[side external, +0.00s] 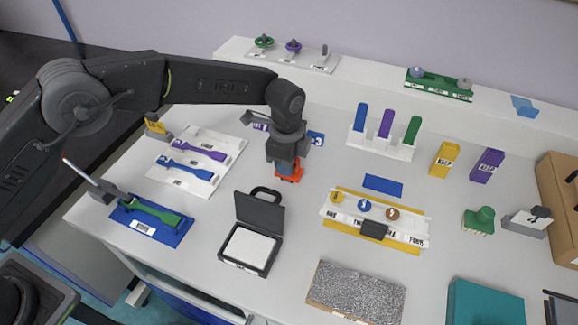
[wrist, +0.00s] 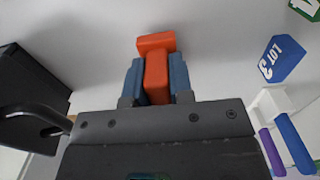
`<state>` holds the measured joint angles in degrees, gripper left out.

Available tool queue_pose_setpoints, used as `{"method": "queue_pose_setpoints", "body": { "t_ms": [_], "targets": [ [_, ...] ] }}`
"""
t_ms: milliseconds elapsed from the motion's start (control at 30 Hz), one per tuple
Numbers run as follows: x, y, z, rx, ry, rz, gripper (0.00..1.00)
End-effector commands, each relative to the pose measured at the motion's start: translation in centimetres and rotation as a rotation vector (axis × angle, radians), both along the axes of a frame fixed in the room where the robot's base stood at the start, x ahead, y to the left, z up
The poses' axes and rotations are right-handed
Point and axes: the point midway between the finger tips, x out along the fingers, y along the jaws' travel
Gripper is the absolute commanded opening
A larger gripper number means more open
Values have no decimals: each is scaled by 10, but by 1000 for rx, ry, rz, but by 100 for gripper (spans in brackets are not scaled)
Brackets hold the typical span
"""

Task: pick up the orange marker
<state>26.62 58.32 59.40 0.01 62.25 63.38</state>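The orange marker (wrist: 155,62) is a T-shaped block. In the wrist view it sits between the two blue-grey fingers of my gripper (wrist: 157,82), which lie against it on both sides with no gap visible. In the side view the orange marker (side external: 290,173) shows under my gripper (side external: 286,164), which points down at the middle of the bench. The fingers hide part of the marker. I cannot tell whether it touches the bench top or is just above it.
An open black case (side external: 249,248) stands in front of my gripper. A blue lot block (side external: 316,138) is close behind to the right. A white rack (side external: 380,146) holds blue, purple and green strips. The white tray (side external: 225,150) with dumbbell pieces is left. Bare bench lies right of the marker.

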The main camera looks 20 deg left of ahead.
Motion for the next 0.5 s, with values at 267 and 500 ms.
{"method": "queue_pose_setpoints", "body": {
  "t_ms": [267,500],
  "targets": [
    [0,0,1,-1,0,0,0],
    [0,0,2,-1,-1,0,0]
  ]
}}
